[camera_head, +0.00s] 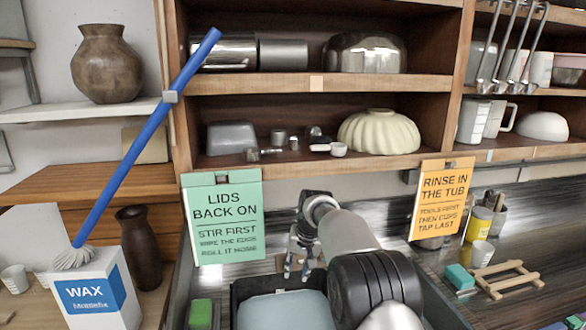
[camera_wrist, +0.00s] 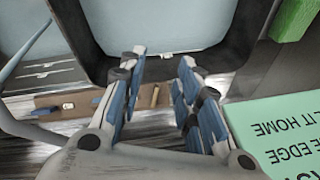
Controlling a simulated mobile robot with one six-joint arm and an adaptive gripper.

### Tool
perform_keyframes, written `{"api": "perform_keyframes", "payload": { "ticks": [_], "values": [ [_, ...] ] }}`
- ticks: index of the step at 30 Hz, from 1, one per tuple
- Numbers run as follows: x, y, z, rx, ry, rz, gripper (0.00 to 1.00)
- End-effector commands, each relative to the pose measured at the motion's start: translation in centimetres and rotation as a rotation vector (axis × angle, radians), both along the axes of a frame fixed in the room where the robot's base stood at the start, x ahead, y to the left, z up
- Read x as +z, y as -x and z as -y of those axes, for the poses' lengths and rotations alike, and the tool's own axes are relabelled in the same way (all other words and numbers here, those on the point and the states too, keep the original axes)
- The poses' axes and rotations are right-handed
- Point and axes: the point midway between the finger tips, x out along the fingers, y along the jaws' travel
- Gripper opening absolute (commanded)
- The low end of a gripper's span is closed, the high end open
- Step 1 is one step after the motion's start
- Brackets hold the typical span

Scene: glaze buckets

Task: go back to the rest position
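My gripper (camera_head: 298,262) hangs below my arm in the head view, close to the back edge of a dark-rimmed container (camera_head: 236,292) with a pale blue surface (camera_head: 285,312). In the wrist view my gripper (camera_wrist: 160,72) shows two blue-and-grey fingers spread apart, with nothing between them. The dark rim (camera_wrist: 222,62) shows beyond the fingertips there. I cannot tell the exact height of the fingers above the bench. My arm hides part of the bench to the right.
A green "LIDS BACK ON" sign (camera_head: 222,215) stands left of my gripper, an orange sign (camera_head: 440,198) to the right. A green block (camera_head: 200,314) is at front left. A wooden rack (camera_head: 508,279) lies right. Shelves (camera_head: 420,83) with bowls stand behind.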

Motion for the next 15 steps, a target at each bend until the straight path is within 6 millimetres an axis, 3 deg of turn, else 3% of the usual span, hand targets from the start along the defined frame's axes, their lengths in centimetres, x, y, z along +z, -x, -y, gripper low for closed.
{"api": "perform_keyframes", "payload": {
  "ticks": [1,8,15],
  "values": [
    [1.7,0.5,0.4,0.001,0.002,0.010,0.31],
    [8.4,4.8,2.7,0.007,0.026,0.038,0.31],
    [15.8,14.3,6.1,0.018,0.066,0.075,0.31]
  ]
}}
